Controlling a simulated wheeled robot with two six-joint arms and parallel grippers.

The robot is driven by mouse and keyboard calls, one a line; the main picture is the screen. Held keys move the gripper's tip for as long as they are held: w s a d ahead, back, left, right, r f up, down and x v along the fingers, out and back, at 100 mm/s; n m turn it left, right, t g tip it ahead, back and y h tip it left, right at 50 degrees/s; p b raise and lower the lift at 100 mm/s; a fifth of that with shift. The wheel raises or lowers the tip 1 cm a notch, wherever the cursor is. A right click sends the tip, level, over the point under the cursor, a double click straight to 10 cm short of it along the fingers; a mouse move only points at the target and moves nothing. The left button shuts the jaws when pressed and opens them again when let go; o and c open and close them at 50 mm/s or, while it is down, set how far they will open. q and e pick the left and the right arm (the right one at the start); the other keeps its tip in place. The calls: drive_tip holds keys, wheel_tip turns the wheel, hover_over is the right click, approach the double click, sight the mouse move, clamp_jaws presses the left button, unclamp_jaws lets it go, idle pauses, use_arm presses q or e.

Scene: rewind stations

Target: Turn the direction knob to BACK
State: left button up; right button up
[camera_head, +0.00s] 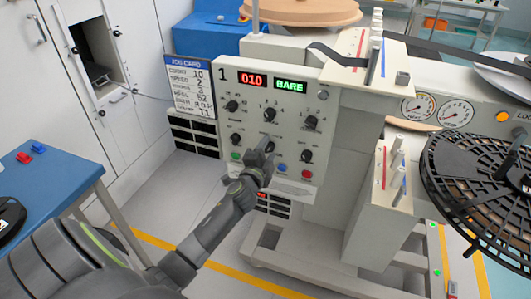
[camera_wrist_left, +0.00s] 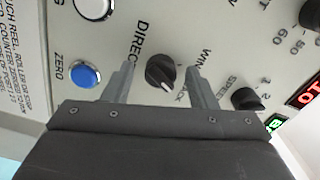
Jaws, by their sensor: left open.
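The direction knob (camera_wrist_left: 160,72) is a round black knob on the pale control panel (camera_head: 222,82), in the wrist view between my left gripper's fingers. A pale mark shows at its lower right, towards a label of which "ACK" is readable. "DIREC" and "WIN" also show, partly hidden. My left gripper (camera_wrist_left: 163,82) is open, one finger on each side of the knob; contact cannot be told. In the head view my left gripper (camera_head: 264,150) is at the panel's lower middle and covers most of the knob. My right gripper is not in view.
A blue ZERO button (camera_wrist_left: 85,75) lies left of the knob in the wrist view and the speed knob (camera_wrist_left: 248,98) right of it. A red button (camera_head: 306,174) sits low on the panel. A blue table (camera_head: 45,180) stands left; a black reel (camera_head: 480,190) is at right.

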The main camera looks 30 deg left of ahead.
use_arm(q)
drive_tip(key=v, duration=1.7)
drive_tip(key=shift+s, duration=0.25)
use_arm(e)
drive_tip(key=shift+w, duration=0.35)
use_arm(q)
drive_tip(key=shift+f, duration=0.15)
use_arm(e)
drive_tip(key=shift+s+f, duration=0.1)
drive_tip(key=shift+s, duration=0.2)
